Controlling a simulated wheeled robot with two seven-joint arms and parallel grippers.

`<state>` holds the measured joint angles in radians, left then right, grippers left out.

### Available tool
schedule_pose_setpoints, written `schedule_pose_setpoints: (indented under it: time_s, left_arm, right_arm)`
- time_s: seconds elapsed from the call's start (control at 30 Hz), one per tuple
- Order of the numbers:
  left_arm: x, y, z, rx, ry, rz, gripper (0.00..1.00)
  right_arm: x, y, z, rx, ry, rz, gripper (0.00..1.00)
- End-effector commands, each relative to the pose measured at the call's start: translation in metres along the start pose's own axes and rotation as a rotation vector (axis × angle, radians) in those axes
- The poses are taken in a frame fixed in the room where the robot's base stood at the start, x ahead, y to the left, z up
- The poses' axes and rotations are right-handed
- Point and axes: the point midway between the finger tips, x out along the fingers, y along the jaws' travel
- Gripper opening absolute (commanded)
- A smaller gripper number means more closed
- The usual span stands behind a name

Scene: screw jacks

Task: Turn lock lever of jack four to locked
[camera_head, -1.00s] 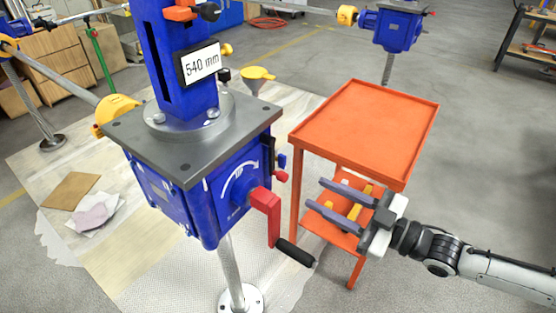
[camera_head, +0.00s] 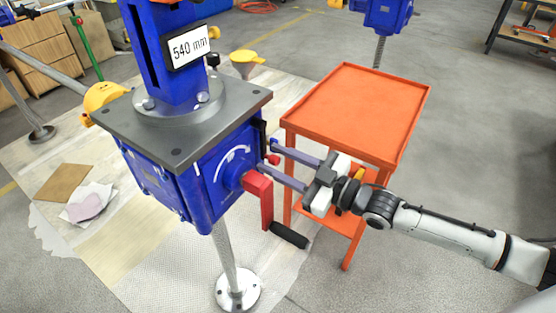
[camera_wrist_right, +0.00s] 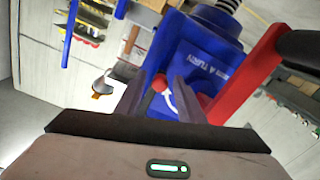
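A blue screw jack (camera_head: 185,185) with a grey top plate and a "540 mm" sign (camera_head: 189,47) stands at left centre in the head view; I see no jack number. A small red knob (camera_head: 273,159), seemingly the lock lever's end, sticks out of its right side. It also shows in the right wrist view (camera_wrist_right: 159,83). My right gripper (camera_head: 267,156) is open, its two grey fingers pointing at the jack with the knob between their tips. Contact cannot be told. The lever's body is mostly hidden. My left gripper is not in view.
A red crank (camera_head: 262,197) with a black handle (camera_head: 289,235) sits just below the fingers; in the wrist view it is close on the right (camera_wrist_right: 245,72). An orange cart (camera_head: 360,105) stands behind my right gripper. A yellow funnel (camera_head: 246,58) is behind the jack.

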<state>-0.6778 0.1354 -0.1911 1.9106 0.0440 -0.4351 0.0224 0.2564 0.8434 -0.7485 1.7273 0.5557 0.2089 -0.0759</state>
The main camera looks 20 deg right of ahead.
Motion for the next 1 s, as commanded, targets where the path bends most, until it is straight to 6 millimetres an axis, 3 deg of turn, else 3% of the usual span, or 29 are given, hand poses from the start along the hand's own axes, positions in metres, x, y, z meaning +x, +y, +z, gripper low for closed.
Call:
schedule_pose_setpoints:
  time_s: [0.1,0.3,0.33,0.7,1.0]
  left_arm:
    - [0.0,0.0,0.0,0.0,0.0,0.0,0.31]
    - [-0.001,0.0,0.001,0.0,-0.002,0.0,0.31]
    - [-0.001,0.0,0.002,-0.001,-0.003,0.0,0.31]
    - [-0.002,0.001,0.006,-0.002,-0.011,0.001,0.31]
    - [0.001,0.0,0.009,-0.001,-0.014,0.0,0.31]
  right_arm:
    - [0.0,0.0,0.0,0.0,0.0,0.0,0.35]
    - [0.0,0.0,0.0,0.0,0.0,0.0,0.01]
    - [0.0,0.0,0.0,0.0,0.0,0.0,0.0]
    - [-0.001,0.002,0.001,-0.022,0.0,0.0,0.0]
    - [-0.001,0.015,0.005,-0.18,-0.001,0.001,0.0]
